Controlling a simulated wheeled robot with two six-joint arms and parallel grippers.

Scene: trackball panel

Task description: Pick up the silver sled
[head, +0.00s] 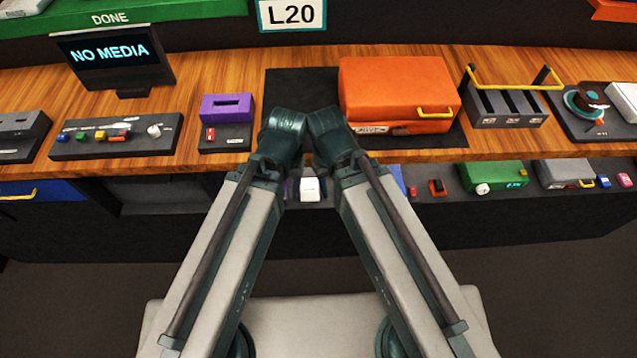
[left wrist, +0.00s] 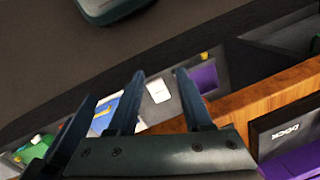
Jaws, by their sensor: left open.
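I cannot pick out the silver sled for sure. A grey box (head: 565,173) on the lower shelf at right is close to that colour; a small silver piece also shows at the front of an orange case (head: 398,88). My left gripper (left wrist: 158,74) is open and empty, its dark fingers over the lower shelf around a white block (head: 310,188), which also shows in the left wrist view (left wrist: 158,91). They look apart. In the head view my two wrists are close together before the counter. The right gripper's fingers are hidden there.
On the counter are a NO MEDIA screen (head: 110,53), a knob panel (head: 115,138), a purple-topped dock (head: 227,107), a slotted rack (head: 506,107) and a trackball panel (head: 568,117). A green box (head: 492,177) sits on the lower shelf, whose counter edge overhangs above.

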